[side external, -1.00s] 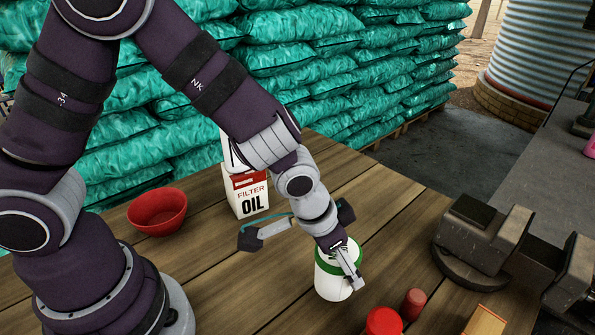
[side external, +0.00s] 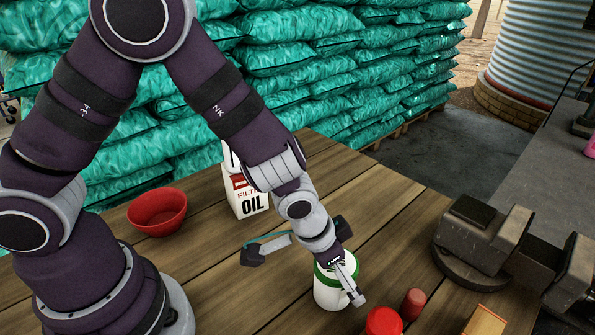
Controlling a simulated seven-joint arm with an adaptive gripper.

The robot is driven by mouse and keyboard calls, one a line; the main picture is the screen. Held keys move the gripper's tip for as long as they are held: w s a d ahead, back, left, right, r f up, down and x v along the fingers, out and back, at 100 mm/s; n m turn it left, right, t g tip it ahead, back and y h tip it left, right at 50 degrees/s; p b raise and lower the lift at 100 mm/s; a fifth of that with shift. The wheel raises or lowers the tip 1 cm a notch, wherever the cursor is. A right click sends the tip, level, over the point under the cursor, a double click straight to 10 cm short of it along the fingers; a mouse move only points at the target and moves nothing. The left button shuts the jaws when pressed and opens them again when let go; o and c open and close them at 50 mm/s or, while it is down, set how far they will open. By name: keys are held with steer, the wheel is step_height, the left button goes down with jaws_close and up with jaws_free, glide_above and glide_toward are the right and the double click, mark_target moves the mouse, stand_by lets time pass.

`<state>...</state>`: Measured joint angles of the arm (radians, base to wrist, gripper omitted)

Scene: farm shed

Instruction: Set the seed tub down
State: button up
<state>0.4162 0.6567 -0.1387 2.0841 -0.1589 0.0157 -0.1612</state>
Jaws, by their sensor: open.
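The seed tub (side external: 327,293) is a white round tub with a green band near its top. It stands upright on the wooden table (side external: 240,262), right of the table's middle in the side external view. My gripper (side external: 351,286) is over and in front of it, pointing down and tilted to the right. One finger shows across the tub's right side; the other finger is hidden. The gripper is open, and whether a finger still touches the tub I cannot tell. The gripper hides part of the tub's top.
A red cap-like object (side external: 383,322) and a small dark red cylinder (side external: 413,303) stand close to the tub's right. A dark vise (side external: 480,240) is farther right.

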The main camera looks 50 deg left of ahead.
steer(key=v, duration=1.2)
steer(key=s+a+r+n, duration=0.1)
steer(key=s+a+r, duration=0.2)
steer(key=a, duration=0.3)
steer(key=s+a+r+n+t+y, duration=0.1)
steer(key=s+a+r+n, duration=0.1)
steer(key=a, duration=0.3)
steer(key=shift+s+a+r+n, duration=0.3)
steer(key=shift+s+a+r, duration=0.1)
steer(key=shift+r, duration=0.5)
